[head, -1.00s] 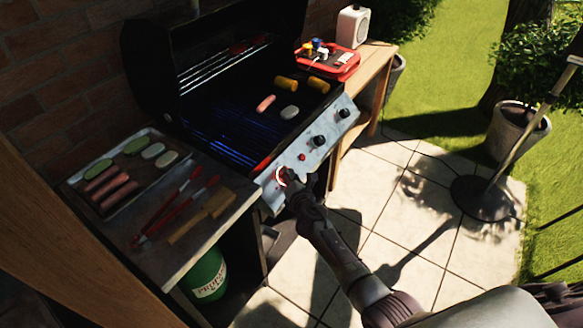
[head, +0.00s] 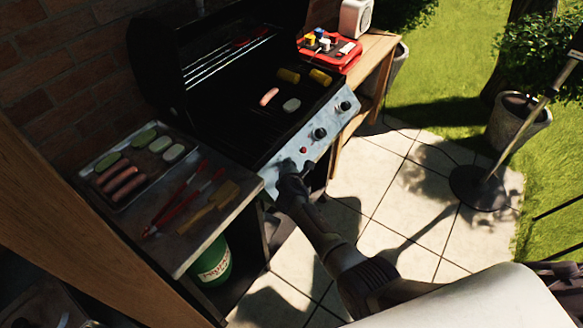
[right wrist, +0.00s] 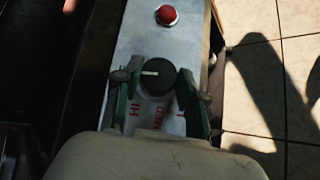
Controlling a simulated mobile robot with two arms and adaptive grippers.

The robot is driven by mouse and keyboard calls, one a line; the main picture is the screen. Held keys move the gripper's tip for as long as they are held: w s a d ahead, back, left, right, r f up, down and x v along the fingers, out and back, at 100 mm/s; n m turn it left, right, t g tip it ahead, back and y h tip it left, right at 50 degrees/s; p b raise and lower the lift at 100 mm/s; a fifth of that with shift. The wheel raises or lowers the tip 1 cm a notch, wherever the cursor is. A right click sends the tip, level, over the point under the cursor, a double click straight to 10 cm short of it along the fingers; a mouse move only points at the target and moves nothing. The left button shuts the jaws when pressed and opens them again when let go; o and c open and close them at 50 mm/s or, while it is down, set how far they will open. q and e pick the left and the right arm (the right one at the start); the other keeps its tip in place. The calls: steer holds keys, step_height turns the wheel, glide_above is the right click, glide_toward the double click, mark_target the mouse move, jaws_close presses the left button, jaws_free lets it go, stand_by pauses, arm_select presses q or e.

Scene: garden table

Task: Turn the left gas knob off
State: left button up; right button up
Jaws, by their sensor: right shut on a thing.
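The left gas knob (right wrist: 157,78) is black, and its white mark points left in the right wrist view. Red HI and MED letters show on the panel (right wrist: 139,30) below it. My right gripper (right wrist: 160,92) has one finger on each side of the knob and is shut on it. In the head view my right gripper (head: 287,170) is at the left end of the grill's front panel (head: 318,150) and hides this knob. No flame shows in the grill (head: 235,125). My left gripper is not in view.
Two other knobs (head: 320,133) and a red button (head: 303,150) are on the panel. Corn, a sausage and a patty lie on the grill.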

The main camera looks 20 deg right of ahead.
steer(key=o, duration=1.1)
steer(key=shift+o, duration=0.2)
steer(key=v, duration=1.2)
steer(key=shift+d+f, duration=0.1)
